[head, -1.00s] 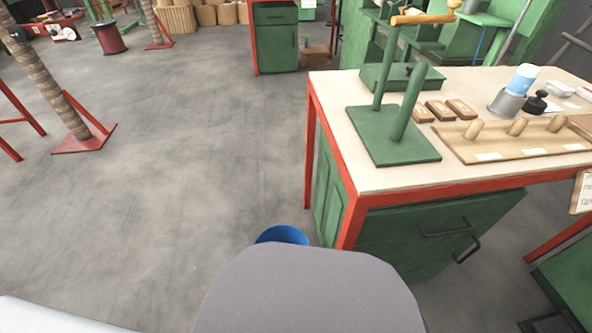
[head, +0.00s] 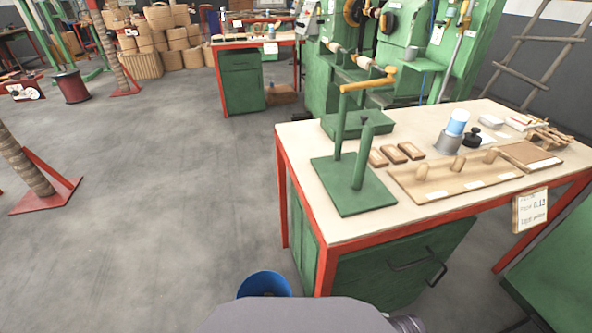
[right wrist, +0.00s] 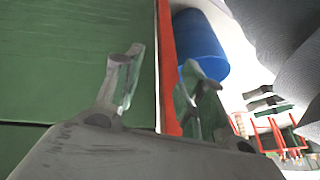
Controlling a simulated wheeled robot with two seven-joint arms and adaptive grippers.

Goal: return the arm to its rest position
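My right gripper (right wrist: 163,82) shows in the right wrist view with its two fingers spread apart and nothing between them. Behind the fingers are a green panel, a red upright edge and a blue bin. In the head view no gripper shows. A grey rounded part of my own body fills the bottom middle, with a small bit of metal at its right end. My left gripper is in neither view.
A red-framed workbench (head: 296,150) stands at right with a green two-post stand (head: 352,190), a wooden peg board (head: 420,185) and a blue-and-grey cup. A blue bin (head: 263,284) stands by its near leg.

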